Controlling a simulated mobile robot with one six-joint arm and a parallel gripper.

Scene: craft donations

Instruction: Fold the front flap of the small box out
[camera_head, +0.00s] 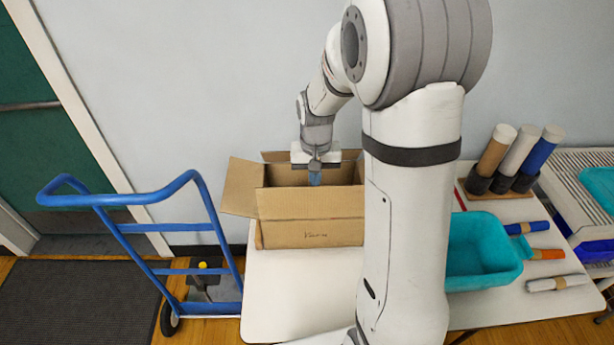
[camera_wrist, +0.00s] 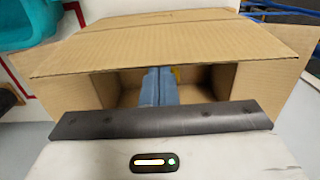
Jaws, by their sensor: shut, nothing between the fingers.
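The small box (camera_head: 308,235) is an open brown cardboard box with faint writing on its front wall, standing on the white table. Its front flap (camera_head: 310,203) is not folded out; it rises from the front wall and appears to lean in over the opening. In the wrist view the front flap (camera_wrist: 170,45) is a broad panel covering the far part of the opening. My gripper (camera_head: 315,179) is shut and empty, pointing down into the opening behind the flap. Its blue fingers (camera_wrist: 158,88) reach past the flap's free edge; I cannot tell whether they touch it.
The left flap (camera_head: 243,187) sticks outward. A blue hand truck (camera_head: 120,228) stands left of the table (camera_head: 290,295). The table in front of the box is clear.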

